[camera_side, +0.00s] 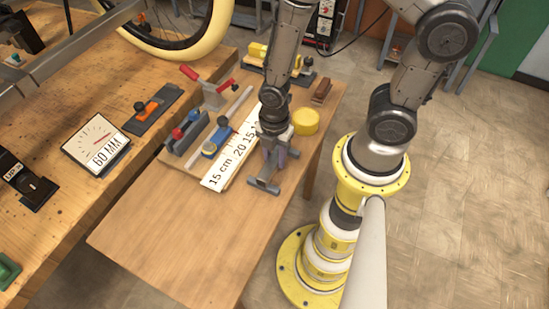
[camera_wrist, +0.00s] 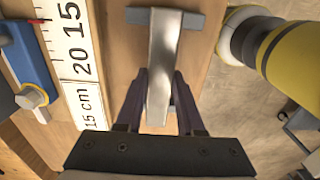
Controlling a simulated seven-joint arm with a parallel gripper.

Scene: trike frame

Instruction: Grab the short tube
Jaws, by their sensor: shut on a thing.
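The short tube (camera_wrist: 165,65) is a silver-grey metal piece seen lengthwise in the wrist view, between my two dark fingers. My gripper (camera_wrist: 160,88) is shut on it, with one finger along each side. Darker grey crossbars (camera_wrist: 190,19) show at its far end and beside it; I cannot tell whether they belong to the tube or to a stand under it. In the side view my gripper (camera_side: 276,150) points down over the wooden table, and the grey piece (camera_side: 264,175) shows below it with a crossbar foot near the table. The gripper hides much of the tube there.
A white length-marked board (camera_side: 222,170) lies just left, with a blue tool (camera_side: 216,141) and a red-handled clamp (camera_side: 208,88) beyond. A yellow round tub (camera_side: 305,121) stands close on the right. The table's near-left part (camera_side: 165,240) is clear. My yellow base stands beside the table.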

